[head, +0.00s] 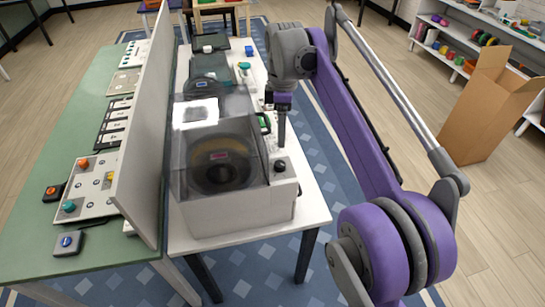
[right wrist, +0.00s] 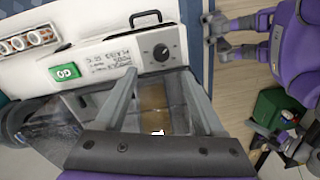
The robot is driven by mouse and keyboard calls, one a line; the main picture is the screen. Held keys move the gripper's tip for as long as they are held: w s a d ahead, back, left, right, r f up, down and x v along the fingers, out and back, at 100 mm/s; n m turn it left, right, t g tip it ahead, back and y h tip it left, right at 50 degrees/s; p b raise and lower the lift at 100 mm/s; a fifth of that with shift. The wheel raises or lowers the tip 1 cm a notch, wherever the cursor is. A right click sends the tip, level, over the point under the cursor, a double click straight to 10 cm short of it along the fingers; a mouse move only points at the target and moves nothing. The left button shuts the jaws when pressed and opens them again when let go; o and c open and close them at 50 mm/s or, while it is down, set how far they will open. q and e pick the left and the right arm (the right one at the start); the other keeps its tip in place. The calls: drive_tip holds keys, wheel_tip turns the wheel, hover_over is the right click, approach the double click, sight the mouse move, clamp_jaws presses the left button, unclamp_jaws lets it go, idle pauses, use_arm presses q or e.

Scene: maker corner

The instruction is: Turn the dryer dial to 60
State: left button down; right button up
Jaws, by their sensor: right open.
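The dryer (head: 240,217) is a white box with a clear smoky lid over a dark spool, on the white table. Its dial is a round black knob (head: 279,166) at the box's right side. In the right wrist view the dial (right wrist: 161,52) sits on a dark square plate, its pointer mark too small to read. My right gripper (head: 281,128) points down above the dial's side of the dryer. In the right wrist view its two fingers (right wrist: 160,73) are apart and empty, with the dial beyond and between their tips, not touched.
A pale upright panel (head: 145,130) divides the white table from the green bench (head: 100,240). A cardboard box (head: 480,110) stands on the floor at the right.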

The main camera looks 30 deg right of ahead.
sight(281, 163)
drive_tip(key=f, duration=0.7)
drive_tip(key=f+b, duration=0.1)
drive_tip(key=f, duration=0.2)
drive_tip(key=shift+s+a+f, duration=0.15)
drive_tip(key=shift+s+f, duration=0.05)
drive_tip(key=shift+s, duration=0.15)
clamp_jaws()
